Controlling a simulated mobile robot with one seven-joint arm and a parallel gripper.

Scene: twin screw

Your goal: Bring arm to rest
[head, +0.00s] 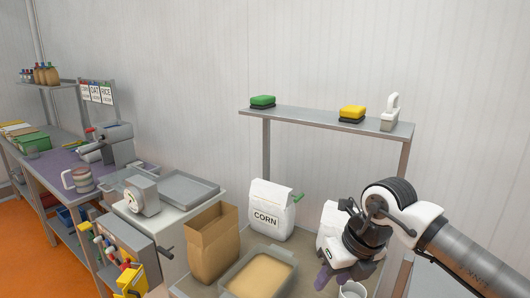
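My arm reaches in from the right edge, and its wrist is bent downward over the right part of the work table. My gripper (323,279) points down, just above and left of a white cup-like container (352,290) that is cut off by the bottom edge. I cannot tell whether the fingers are open or shut, or whether they touch anything. A white bag (329,224) is partly hidden behind my wrist.
A white CORN bag (270,211), an open brown paper bag (212,244) and a tray of tan powder (258,276) stand left of my gripper.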

